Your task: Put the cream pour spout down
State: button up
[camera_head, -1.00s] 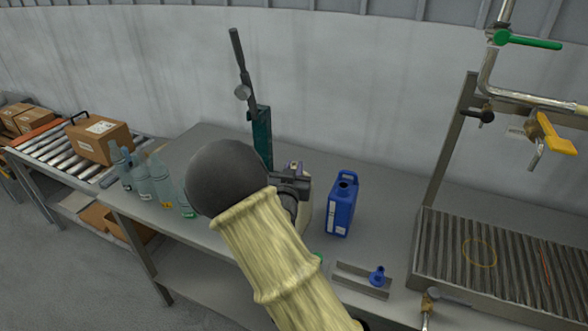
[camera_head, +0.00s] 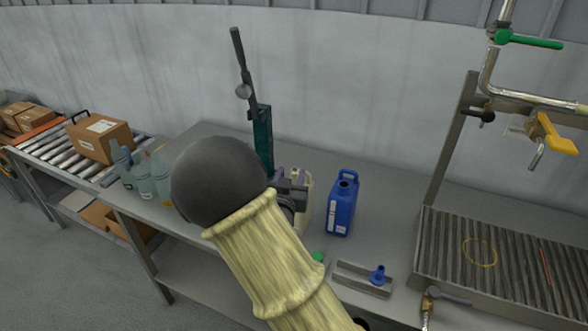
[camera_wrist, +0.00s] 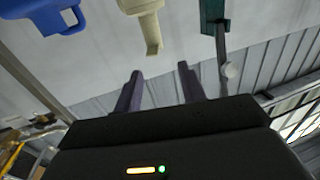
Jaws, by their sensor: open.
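My gripper (camera_wrist: 160,76) is open in the wrist view, with its two purple-grey fingers apart and nothing seen between them. In the head view my gripper (camera_head: 296,180) is partly hidden behind my own arm, over the bench.
A blue jug (camera_head: 343,205) stands right of the cream container. A grey rack (camera_head: 350,277) holds a blue spout (camera_head: 378,275); a green piece (camera_head: 318,256) is near its left end. A teal upright tool (camera_head: 262,140) stands behind. Clear bottles (camera_head: 143,178) are at left.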

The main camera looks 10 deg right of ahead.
jog(key=b+v, duration=0.1)
jog(key=v, duration=0.5)
jog(key=shift+s, duration=0.2)
jog(key=s+d+f+n+g+y, duration=0.1)
jog(key=s+f+g+y, duration=0.35)
jog(key=f+g, duration=0.3)
jog(key=s+d+n+g+y, duration=0.1)
jog(key=s+g, duration=0.2)
jog(key=s, duration=0.4)
jog(key=s+d+n+g+y, duration=0.1)
jog(key=s+d+n+g, duration=0.1)
jog(key=s, duration=0.5)
jog(key=shift+d+n+g, duration=0.3)
jog(key=shift+g, duration=0.45)
jog(key=shift+r+p, duration=0.4)
jog(key=shift+p, duration=0.05)
